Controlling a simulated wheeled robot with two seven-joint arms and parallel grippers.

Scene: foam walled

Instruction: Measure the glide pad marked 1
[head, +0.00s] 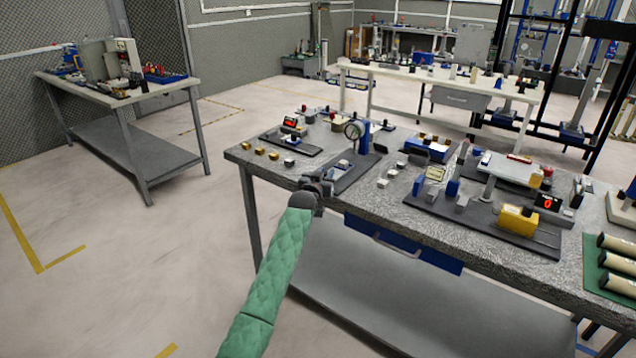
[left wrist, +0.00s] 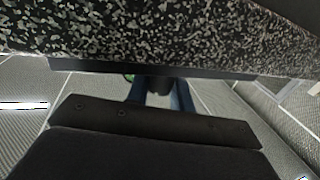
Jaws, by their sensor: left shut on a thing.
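My left gripper (head: 327,183) is at the near edge of the speckled workbench (head: 300,180), in front of the dial gauge stand. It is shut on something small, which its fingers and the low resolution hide. A small grey block (head: 343,164) is at the gauge's foot. Small grey blocks (head: 382,183) lie right of the plate and brass-coloured blocks (head: 273,155) lie left of it. I cannot read a mark 1 on any block. My right gripper is not in view.
A red-lit display (head: 290,123) is at the back left. The left wrist view shows the speckled bench (left wrist: 160,40) close by.

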